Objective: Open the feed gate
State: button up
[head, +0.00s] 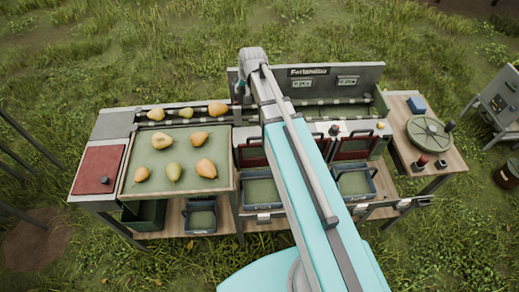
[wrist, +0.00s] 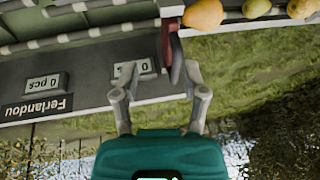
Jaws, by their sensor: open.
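A dark red upright plate with a dark grey edge (wrist: 173,48), which looks like the feed gate, stands across the end of the pear lane in the wrist view. Pears (wrist: 204,14) lie on one side of it, and the roller lane (wrist: 78,35) on its other side shows no pears. My gripper (wrist: 160,78) is open, with its fingers on both sides of the plate's near end. The plate is closer to the right finger; I cannot tell whether they touch. In the head view my arm hides most of the gate area, and my gripper shows only as a small dark part.
The Ferlandou panel (head: 312,76) with two counters stands behind the lane. A sorting tray (head: 211,138) with several pears is on the left, beside a red lid (head: 98,170). Blue bins (head: 355,182) sit in front. A round green lid (head: 428,133) is on the right table.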

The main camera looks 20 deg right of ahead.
jog(key=s+f+n+g+b, duration=0.1)
jog(key=s+f+b, duration=0.4)
jog(key=s, duration=0.4)
jog(key=s+f+n+g+b, duration=0.1)
jog(key=s+f+b, duration=0.4)
jog(key=s, duration=0.5)
jog(key=shift+d+f+g+h, duration=0.25)
jog(key=shift+f+g+h, duration=0.15)
jog(key=shift+f+g, duration=0.45)
jog(key=w+r+m+t+y+p, duration=0.1)
jog(key=w+r+t+p, duration=0.3)
jog(key=w+r+p, duration=1.3)
jog(key=w+r+m, duration=0.1)
jog(key=w+r, duration=0.1)
jog(key=w, duration=0.3)
jog(key=shift+w+a+r+p, duration=0.2)
jog(key=shift+a+r+p, duration=0.1)
jog(key=shift+p, duration=0.1)
jog(key=shift+f+t, duration=0.25)
jog(key=b+x, duration=1.2)
jog(key=x, duration=0.1)
jog(key=shift+w+a+f, duration=0.1)
jog(key=shift+w+f, duration=0.05)
jog(key=shift+c, duration=0.3)
